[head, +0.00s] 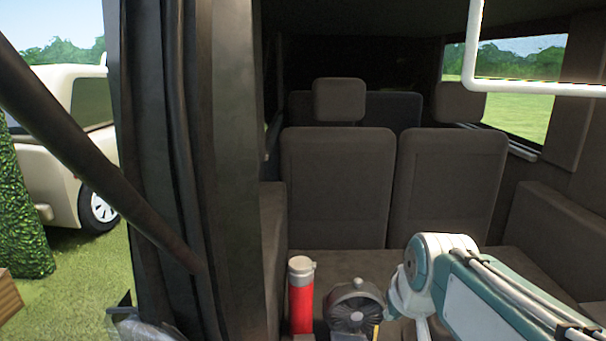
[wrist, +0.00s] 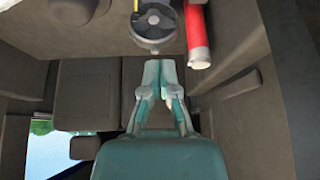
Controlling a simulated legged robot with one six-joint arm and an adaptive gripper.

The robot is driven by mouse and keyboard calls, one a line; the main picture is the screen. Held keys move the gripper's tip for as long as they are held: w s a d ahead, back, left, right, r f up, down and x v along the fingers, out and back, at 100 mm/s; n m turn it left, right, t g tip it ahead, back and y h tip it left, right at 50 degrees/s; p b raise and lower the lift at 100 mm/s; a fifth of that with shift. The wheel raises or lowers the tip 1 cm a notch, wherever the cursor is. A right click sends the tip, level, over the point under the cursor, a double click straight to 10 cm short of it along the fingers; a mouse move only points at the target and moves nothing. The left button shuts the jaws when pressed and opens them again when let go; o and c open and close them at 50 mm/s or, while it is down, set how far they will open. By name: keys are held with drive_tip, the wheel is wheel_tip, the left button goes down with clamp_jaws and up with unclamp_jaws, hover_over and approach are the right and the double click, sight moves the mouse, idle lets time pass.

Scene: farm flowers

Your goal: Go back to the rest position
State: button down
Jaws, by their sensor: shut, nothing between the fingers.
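My gripper (wrist: 163,68) shows in the wrist view with its two pale fingers together and nothing between them. Its tips are close to the black fan (wrist: 156,22) in the picture; I cannot tell whether they touch it. In the head view my arm reaches in from the lower right and its end is mostly hidden behind its own links. The same fan (head: 355,308) stands at the bottom of the head view, left of my arm. A red bottle with a grey cap (head: 301,298) stands upright left of the fan.
I face the inside of a vehicle with brown seats (head: 337,185). A dark door pillar (head: 190,150) stands at the left, and a white bar (head: 470,45) crosses the upper right. Outside at the left are a pale vehicle (head: 75,140), grass and a hedge (head: 25,210).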

drive_tip(key=s+f, duration=0.4)
drive_tip(key=s, duration=1)
drive_tip(key=shift+s+d+m+h, duration=0.25)
drive_tip(key=shift+s+m+h, duration=0.05)
idle(0.4)
